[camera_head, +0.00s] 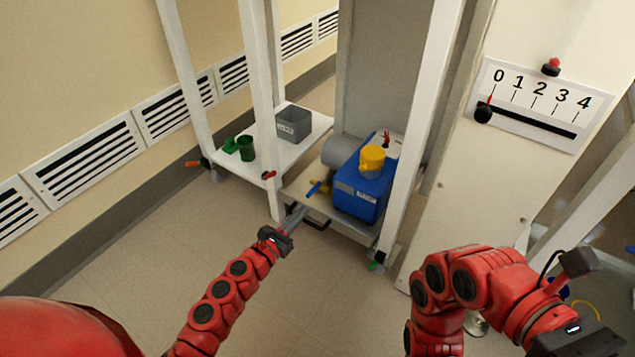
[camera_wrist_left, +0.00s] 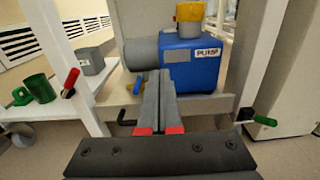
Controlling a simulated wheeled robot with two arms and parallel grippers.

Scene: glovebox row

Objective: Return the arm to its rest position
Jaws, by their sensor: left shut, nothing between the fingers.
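My left arm (camera_head: 225,298) is red with black joint caps and reaches forward from the bottom of the head view. Its gripper (camera_head: 303,212) is shut and empty, in front of the low shelf that holds a blue pump (camera_head: 357,190). In the left wrist view the closed grey fingers (camera_wrist_left: 160,85) point at the pump (camera_wrist_left: 195,62), with red pads near their base; I cannot tell the gap to it. A black handle (camera_head: 318,224) lies close beside the fingers. My right arm (camera_head: 480,285) is folded at the lower right; its fingertips are not visible.
A lower shelf (camera_head: 305,148) holds a grey box (camera_head: 294,123) and a green cup (camera_head: 246,148). White posts (camera_head: 262,100) stand around the shelves. A panel with a 0 to 4 scale (camera_head: 530,104) is at the right. The floor (camera_head: 150,260) at left is clear.

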